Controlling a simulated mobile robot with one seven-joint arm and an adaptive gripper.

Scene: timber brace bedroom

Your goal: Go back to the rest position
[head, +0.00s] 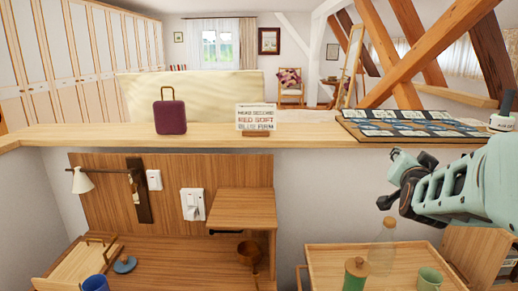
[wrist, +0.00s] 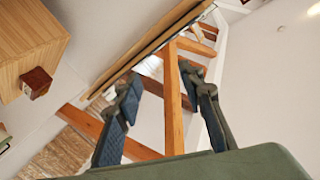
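My gripper (head: 391,182) is at the right of the head view, at the end of my pale green arm. It is in front of the white wall, just below the wooden ledge (head: 300,136). In the wrist view my gripper (wrist: 162,85) shows its two dark fingers spread apart, with nothing between them. Wooden beams (wrist: 172,100) show beyond the fingers. The gripper touches nothing that I can see.
A purple case (head: 170,115), a lettered sign (head: 256,118) and a dark patterned board (head: 408,125) stand or lie on the ledge. Below, a wooden tray (head: 325,262) holds a bottle (head: 382,245), a green jar (head: 356,275) and a mug (head: 430,279). A wooden shelf (head: 243,208) stands left of it.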

